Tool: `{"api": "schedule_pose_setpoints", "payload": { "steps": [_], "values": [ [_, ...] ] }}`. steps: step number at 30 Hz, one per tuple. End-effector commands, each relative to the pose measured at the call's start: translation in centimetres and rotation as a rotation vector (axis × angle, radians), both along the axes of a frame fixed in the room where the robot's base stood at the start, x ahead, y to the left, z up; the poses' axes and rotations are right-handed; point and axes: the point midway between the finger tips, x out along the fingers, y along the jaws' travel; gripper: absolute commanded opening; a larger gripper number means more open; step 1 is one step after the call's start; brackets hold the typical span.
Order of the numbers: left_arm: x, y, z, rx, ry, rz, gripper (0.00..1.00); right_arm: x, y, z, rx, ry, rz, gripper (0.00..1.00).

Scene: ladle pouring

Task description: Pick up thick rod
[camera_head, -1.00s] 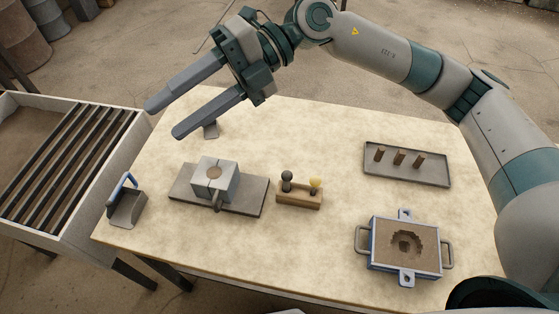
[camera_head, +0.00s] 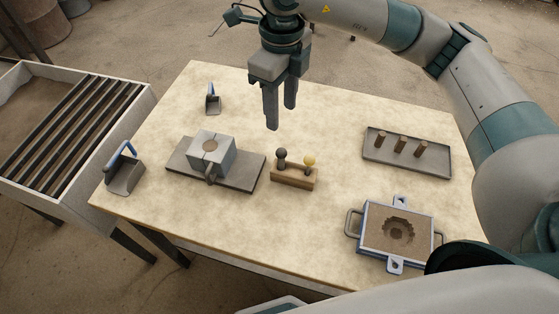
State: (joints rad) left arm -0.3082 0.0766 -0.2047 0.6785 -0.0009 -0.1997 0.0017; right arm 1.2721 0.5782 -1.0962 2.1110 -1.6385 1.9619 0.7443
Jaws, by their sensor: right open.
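My right gripper (camera_head: 281,117) points down above the table, behind the wooden block. Its two fingers are apart with nothing between them. The wooden block (camera_head: 294,177) holds two upright knobbed pieces, one with a dark grey knob (camera_head: 281,154) and one with a yellow knob (camera_head: 310,161). Three short brown rods stand in a grey tray (camera_head: 435,167) at the right: a left rod (camera_head: 381,141), a middle rod (camera_head: 400,145) and a right rod (camera_head: 419,150). I cannot tell which piece is the thick rod. My left gripper is not in view.
A grey split block (camera_head: 226,158) sits on a dark plate (camera_head: 248,178). A blue-handled scoop (camera_head: 125,176) and a smaller blue-handled tool (camera_head: 212,104) stand at the left. A blue-framed sand box (camera_head: 376,236) is at front right. A slatted bin (camera_head: 128,105) adjoins the table's left.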

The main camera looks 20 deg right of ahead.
Motion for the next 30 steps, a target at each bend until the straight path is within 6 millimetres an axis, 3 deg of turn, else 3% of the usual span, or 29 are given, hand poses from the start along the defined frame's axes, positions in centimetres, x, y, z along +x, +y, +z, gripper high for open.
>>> {"api": "schedule_pose_setpoints", "payload": {
  "steps": [8,14,17,20,30],
  "values": [
    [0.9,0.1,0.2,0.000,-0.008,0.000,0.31,0.0,0.0,-0.3,0.002,0.003,0.000,0.44],
    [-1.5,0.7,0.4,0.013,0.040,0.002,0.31,-0.1,0.0,-2.0,0.002,0.006,-0.001,0.44],
    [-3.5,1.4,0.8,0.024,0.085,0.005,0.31,-0.1,0.0,-3.5,0.002,0.007,-0.002,0.44],
    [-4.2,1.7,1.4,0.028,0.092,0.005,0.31,-0.1,0.0,-5.3,0.002,0.007,-0.002,0.44],
    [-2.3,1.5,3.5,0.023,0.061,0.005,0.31,-0.1,0.0,-10.9,0.002,0.006,-0.001,0.44]
  ]
}}
